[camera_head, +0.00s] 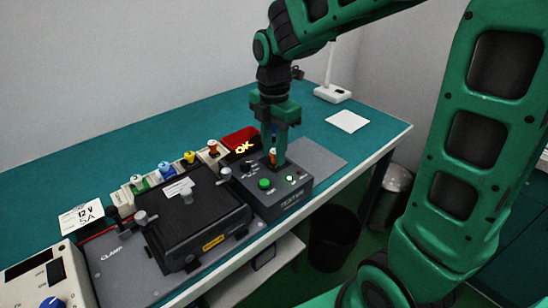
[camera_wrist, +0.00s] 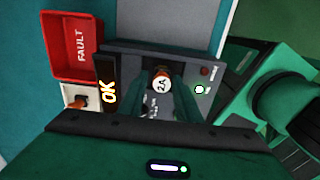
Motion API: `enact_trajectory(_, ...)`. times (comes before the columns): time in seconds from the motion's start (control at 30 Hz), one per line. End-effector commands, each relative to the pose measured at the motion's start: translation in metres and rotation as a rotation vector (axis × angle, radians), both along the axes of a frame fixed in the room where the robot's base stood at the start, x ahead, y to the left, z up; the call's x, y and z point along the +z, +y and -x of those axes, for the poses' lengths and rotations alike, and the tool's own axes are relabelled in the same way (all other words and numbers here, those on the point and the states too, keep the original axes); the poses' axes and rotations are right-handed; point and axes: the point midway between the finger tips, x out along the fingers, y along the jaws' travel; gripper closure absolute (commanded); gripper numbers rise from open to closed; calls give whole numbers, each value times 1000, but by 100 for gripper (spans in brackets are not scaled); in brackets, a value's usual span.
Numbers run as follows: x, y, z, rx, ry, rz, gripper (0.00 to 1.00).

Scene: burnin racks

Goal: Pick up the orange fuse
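A fuse with an orange body and a white cap marked 2A (camera_wrist: 161,82) stands at the tester (camera_head: 283,197); its orange side also shows in the head view (camera_head: 273,154). My gripper (camera_head: 274,160) points down over the tester, with a finger on each side of this fuse. The fingers are close to it, but I cannot tell whether they touch it. The fuse's lower end is hidden. Another orange-topped fuse (camera_head: 212,146) stands in a white holder beside the red bin; it shows in the wrist view (camera_wrist: 80,102).
A red bin marked FAULT (camera_wrist: 78,50) and a lit OK display (camera_head: 243,148) are beside the tester. A row of holders with green, blue and yellow fuses (camera_head: 165,168) runs left behind a black clamp box (camera_head: 195,218). The table's back right is mostly clear.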

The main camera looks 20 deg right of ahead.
Motion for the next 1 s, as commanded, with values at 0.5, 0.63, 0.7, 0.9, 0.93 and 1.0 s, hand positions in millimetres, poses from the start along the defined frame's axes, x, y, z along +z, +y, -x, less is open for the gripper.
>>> enact_trajectory(0.5,-11,0,0,0,0,0,100)
enact_trajectory(0.63,-11,0,0,0,0,0,100)
enact_trajectory(0.7,-11,0,0,0,0,0,100)
enact_trajectory(0.9,-3,0,0,0,-1,0,100)
enact_trajectory(0.93,0,0,0,0,-2,-1,100)
enact_trajectory(1.0,11,0,-1,0,-4,0,100)
